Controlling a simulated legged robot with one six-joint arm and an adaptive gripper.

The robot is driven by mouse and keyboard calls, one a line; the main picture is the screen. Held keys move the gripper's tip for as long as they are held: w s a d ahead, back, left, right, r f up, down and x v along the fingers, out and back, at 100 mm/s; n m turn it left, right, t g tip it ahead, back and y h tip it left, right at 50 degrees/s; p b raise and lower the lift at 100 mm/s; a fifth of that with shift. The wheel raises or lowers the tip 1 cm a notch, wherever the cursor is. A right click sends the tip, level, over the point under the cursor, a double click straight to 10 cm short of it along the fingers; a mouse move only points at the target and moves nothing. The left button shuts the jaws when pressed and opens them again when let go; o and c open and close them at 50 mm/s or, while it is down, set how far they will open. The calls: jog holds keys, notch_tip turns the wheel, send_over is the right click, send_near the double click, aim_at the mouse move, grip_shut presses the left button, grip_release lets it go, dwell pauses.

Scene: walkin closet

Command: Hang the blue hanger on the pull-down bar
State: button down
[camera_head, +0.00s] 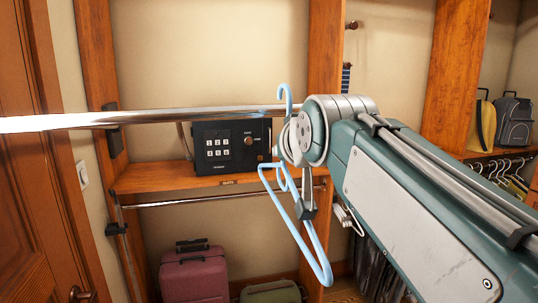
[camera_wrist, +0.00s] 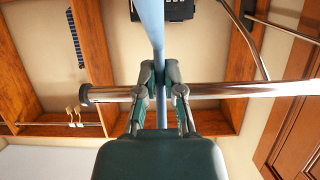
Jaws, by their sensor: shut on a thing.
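The light blue hanger (camera_head: 313,250) hangs tilted in the head view, its hook (camera_head: 285,92) rising above the silver pull-down bar (camera_head: 160,115). My gripper (camera_wrist: 161,80) is shut on the hanger, which runs between its two fingers in the wrist view (camera_wrist: 149,18). The bar (camera_wrist: 240,90) crosses behind the fingers there, with a dark end cap (camera_wrist: 84,96) to the left. The hook is close to the bar, but I cannot tell whether it is over it or only in front. My wrist hides part of the hanger and the bar's right end in the head view.
A black keypad safe (camera_head: 230,147) sits on the wooden shelf behind the bar. A lower rod (camera_head: 220,197) runs below the shelf. A pink suitcase (camera_head: 193,276) and a green bag (camera_head: 271,292) stand underneath. A wooden door (camera_head: 28,190) is at left; hangers (camera_head: 503,170) hang at right.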

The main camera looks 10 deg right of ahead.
jog(key=shift+w, duration=4)
jog(key=shift+w+f, duration=0.2)
jog(key=shift+f, duration=1.3)
jog(key=c, duration=0.7)
grip_release()
